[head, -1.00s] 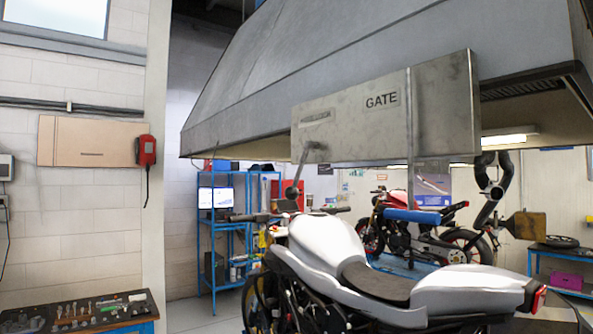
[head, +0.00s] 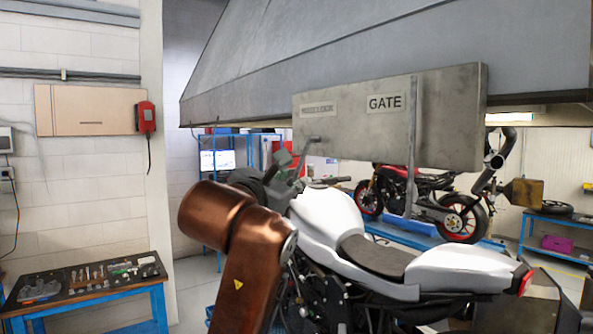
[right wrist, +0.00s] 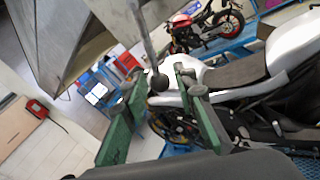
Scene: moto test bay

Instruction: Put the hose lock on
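A grey GATE box (head: 385,122) hangs under the hood, with a lever (head: 312,140) on its front left. My right gripper (head: 291,168), on a copper-coloured arm, is raised at the lever's lower end, partly hiding it. In the right wrist view, my right gripper (right wrist: 157,104) has its two green fingers apart. The lever's dark round knob (right wrist: 158,82) shows between them near the tips; I cannot tell whether they touch it. A dark jointed hose arm (head: 495,168) hangs at the right. I cannot make out a hose lock. My left gripper is out of view.
A white motorcycle (head: 335,235) stands close in front, under the box. A red motorcycle (head: 425,195) stands behind it. A bench with small parts (head: 80,300) is at lower left. The hood (head: 350,55) limits room above.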

